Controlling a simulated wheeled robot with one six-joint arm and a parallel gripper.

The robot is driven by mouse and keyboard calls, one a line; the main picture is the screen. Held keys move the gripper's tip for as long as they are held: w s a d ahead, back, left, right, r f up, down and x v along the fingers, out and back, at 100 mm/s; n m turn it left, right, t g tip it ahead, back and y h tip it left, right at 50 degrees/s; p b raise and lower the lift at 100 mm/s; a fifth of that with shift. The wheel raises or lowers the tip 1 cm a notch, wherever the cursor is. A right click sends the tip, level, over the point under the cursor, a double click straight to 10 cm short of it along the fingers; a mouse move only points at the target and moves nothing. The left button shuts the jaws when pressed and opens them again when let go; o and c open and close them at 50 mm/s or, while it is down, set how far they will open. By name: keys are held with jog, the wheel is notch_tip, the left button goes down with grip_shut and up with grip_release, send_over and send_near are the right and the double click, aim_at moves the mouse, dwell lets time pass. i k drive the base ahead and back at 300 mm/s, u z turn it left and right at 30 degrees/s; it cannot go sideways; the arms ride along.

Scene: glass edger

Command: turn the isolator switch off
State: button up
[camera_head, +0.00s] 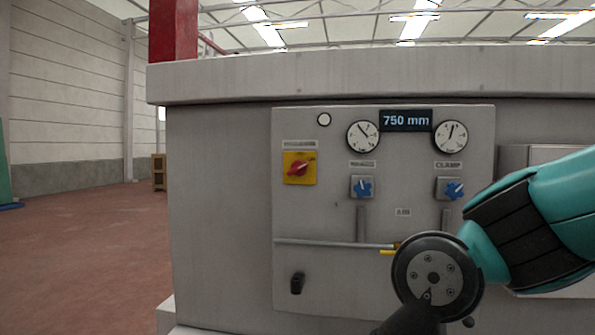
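The isolator switch (299,168) is a red rotary knob on a square yellow plate, at the upper left of the light grey control panel. Its handle looks tilted, with one end towards the upper right. A small label above it is too blurred to read. My arm comes in from the right, and its dark round wrist joint covers the lower right of the panel. The wrist is to the right of and below the switch, apart from it. My gripper's fingers do not show.
Two blue knobs (363,187) (453,189) sit below two round gauges (362,136) (450,137). A display (406,120) reads 750 mm. A thin pipe (330,243) crosses below, with yellow parts near my wrist. A black knob (297,283) is lower left. Open floor lies left.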

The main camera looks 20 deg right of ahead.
aim_at(299, 169)
jog(key=u, duration=0.35)
jog(key=i, duration=0.9)
jog(key=z, duration=0.2)
